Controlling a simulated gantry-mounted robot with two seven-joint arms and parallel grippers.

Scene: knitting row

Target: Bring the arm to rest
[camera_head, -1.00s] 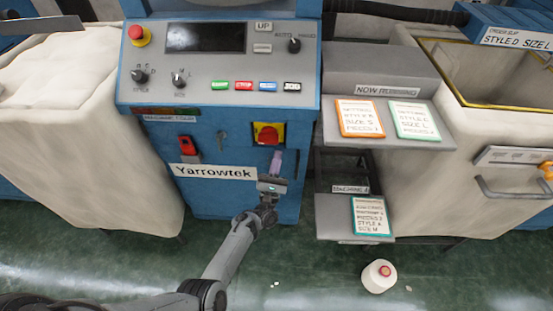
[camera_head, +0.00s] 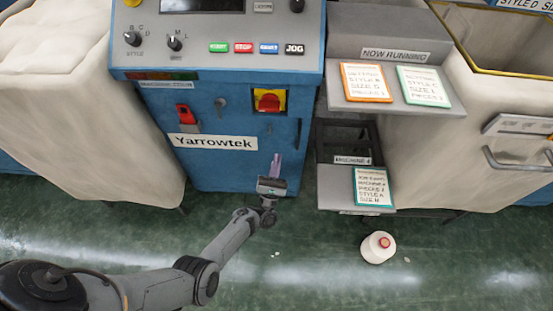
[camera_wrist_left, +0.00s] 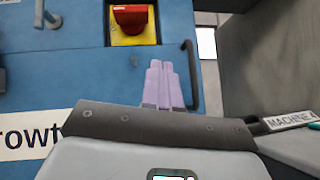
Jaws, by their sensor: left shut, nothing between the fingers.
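My left arm comes in from the lower left in the head view. Its left gripper (camera_head: 276,162) stands in front of the lower part of the blue Yarrowtek machine (camera_head: 240,107), with its pale purple fingers pointing up. In the left wrist view the fingers of the left gripper (camera_wrist_left: 163,82) are together with nothing between them. They are below the red and yellow rotary switch (camera_wrist_left: 133,22) and left of a dark vertical handle (camera_wrist_left: 191,75). I cannot tell how far they are from the panel. My right gripper is in neither view.
A grey two-tier stand (camera_head: 335,185) with cards is right of the gripper. Cream fabric bins (camera_head: 90,130) flank the machine. The floor in front of the machine is mostly clear.

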